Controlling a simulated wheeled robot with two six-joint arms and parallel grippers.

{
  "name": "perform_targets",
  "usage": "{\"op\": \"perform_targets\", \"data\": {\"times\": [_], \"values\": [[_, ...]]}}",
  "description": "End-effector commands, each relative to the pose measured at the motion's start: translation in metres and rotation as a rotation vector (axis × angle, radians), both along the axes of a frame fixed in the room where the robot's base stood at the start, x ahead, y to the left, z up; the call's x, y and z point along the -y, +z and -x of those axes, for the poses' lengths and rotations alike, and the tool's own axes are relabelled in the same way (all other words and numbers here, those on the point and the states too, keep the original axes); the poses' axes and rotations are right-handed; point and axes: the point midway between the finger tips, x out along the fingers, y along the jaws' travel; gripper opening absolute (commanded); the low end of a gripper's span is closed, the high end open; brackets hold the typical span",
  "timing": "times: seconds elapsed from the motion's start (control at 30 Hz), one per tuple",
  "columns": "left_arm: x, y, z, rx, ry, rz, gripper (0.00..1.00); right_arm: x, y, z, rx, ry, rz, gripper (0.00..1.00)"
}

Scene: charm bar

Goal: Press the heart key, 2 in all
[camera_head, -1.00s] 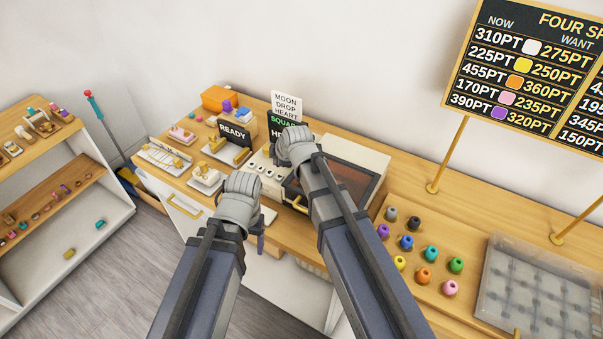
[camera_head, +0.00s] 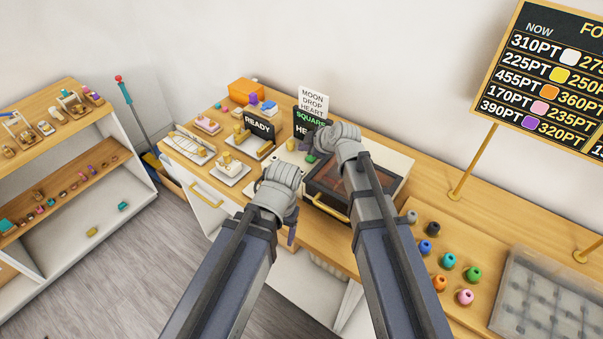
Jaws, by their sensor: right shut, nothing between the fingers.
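My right gripper (camera_head: 308,147) is shut and empty over the key area at the machine's left end. It and its wrist hide most of the keys; I cannot make out the heart key or whether it is touched. My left gripper (camera_head: 291,232) hangs in front of the counter, its jaws unclear.
A READY sign (camera_head: 259,126) and small trays of parts stand left of the machine. Several coloured beads (camera_head: 448,260) and a clear divided case (camera_head: 540,300) lie to the right. A price board (camera_head: 555,75) stands behind. A shelf unit (camera_head: 75,160) is at far left.

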Motion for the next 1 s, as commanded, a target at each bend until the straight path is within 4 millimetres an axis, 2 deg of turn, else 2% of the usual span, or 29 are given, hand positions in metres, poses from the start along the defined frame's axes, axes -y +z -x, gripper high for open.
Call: {"op": "perform_targets", "data": {"times": [0.6,0.73,1.0], "values": [[0.0,-0.077,0.0,0.0,0.0,0.0,0.72,0.0,-0.077,0.0,0.0,0.0,0.0,0.0],[0.0,-0.084,0.0,0.0,0.0,0.0,0.72,0.0,-0.084,0.0,0.0,0.0,0.0,0.0],[0.0,-0.083,0.0,0.0,0.0,0.0,0.72,0.0,-0.083,0.0,0.0,0.0,0.0,0.0]]}}
